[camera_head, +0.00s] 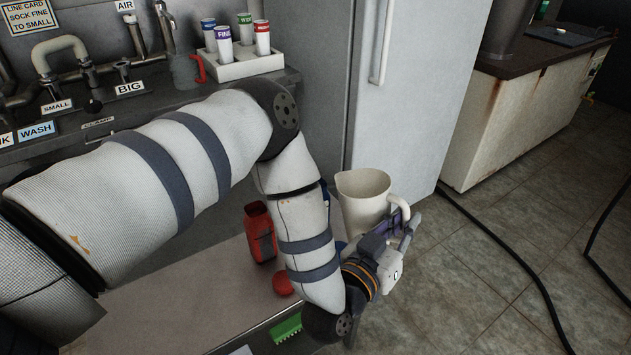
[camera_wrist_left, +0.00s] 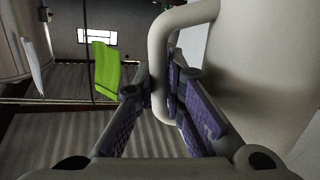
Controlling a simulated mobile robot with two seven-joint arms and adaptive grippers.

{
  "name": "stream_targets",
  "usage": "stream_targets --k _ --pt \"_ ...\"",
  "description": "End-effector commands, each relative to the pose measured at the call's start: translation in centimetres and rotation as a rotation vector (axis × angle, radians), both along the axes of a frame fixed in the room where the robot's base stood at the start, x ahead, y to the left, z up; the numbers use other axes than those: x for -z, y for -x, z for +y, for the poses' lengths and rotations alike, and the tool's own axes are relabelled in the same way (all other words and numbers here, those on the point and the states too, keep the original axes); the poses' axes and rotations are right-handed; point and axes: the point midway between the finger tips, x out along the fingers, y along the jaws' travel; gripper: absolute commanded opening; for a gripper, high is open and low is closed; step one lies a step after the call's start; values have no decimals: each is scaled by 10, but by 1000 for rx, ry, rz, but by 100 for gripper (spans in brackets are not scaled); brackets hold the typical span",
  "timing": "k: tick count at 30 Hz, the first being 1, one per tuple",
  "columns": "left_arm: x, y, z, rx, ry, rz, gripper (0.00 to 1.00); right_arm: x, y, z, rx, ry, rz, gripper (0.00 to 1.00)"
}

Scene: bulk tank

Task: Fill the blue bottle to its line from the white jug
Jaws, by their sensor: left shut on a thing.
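The white jug (camera_head: 361,200) is held right of my left forearm, roughly upright; its contents cannot be made out. My left gripper (camera_head: 391,226) is shut on the jug's handle. In the left wrist view, the purple finger pads of the gripper (camera_wrist_left: 160,95) lie on both sides of the handle, with the jug's wall (camera_wrist_left: 270,60) at the right. Only slivers of blue (camera_head: 326,191) show at the right edge of my forearm, perhaps the blue bottle; its line and opening are hidden. My right gripper is not in view.
A red bottle (camera_head: 259,232) and a red round thing (camera_head: 282,283) are on the low bench (camera_head: 190,300) left of my forearm. A green brush (camera_head: 286,328) is at its front edge. A fridge (camera_head: 415,80) stands behind the jug. A dark hose (camera_head: 510,250) lies on the tiled floor.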

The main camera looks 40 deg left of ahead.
Motion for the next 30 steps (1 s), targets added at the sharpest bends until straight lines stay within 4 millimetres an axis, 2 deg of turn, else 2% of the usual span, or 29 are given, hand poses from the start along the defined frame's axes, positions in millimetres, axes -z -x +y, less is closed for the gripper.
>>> stream_targets --k 1,30 --pt "-7 -1 3 -3 22 -4 0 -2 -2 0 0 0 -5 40" --pt "-80 -5 53 -2 507 40 0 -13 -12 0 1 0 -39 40"
